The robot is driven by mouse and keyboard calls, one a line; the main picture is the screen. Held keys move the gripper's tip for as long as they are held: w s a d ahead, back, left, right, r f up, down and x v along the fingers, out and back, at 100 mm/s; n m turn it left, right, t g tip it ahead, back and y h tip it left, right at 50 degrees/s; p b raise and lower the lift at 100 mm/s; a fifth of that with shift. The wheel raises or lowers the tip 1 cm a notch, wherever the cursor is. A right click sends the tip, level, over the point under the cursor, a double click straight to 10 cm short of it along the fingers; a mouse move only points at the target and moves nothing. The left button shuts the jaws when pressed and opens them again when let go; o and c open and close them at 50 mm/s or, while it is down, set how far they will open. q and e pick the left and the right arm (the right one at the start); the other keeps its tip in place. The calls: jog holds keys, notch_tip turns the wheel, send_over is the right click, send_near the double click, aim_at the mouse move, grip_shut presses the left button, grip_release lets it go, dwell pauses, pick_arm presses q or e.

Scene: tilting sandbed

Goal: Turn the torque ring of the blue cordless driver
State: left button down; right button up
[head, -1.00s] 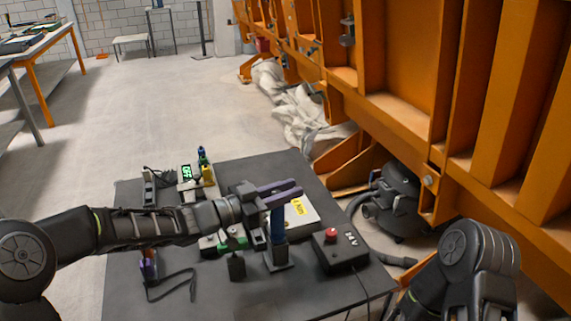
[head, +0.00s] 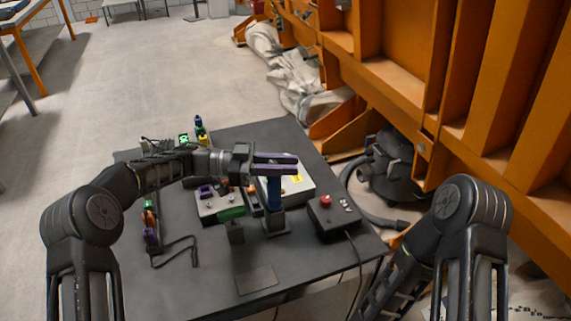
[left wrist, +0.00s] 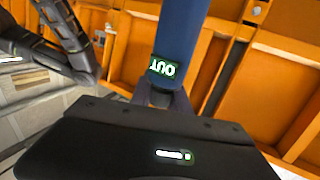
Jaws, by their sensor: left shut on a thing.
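The blue driver (head: 274,194) stands upright in a dark stand (head: 276,227) near the middle of the table. My left gripper (head: 275,164) reaches in from the left, with its purplish fingers shut at the top of the blue body. In the left wrist view the driver's blue body (left wrist: 182,35) rises between the fingers, with a lit "OUT" label (left wrist: 162,67) upside down on it. I cannot make out the torque ring; the fingers and gripper body hide that part. My right arm shows at the right, but its gripper is out of view.
A dark box with a red button (head: 326,201) stands right of the driver. A green tool (head: 231,213) is close on the left. The table's front (head: 215,280) is mostly clear. An orange frame (head: 400,150) borders the right.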

pick_arm(q)
jog(key=shift+r, duration=0.1)
jog(key=c, duration=1.2)
grip_release()
jog(key=shift+c, duration=0.2)
jog(key=shift+w+a, duration=0.1)
jog(key=shift+a, duration=0.45)
jog(key=a+b, duration=0.1)
jog(key=a, duration=0.5)
jog(key=shift+w+a, duration=0.3)
jog(key=shift+a, duration=0.05)
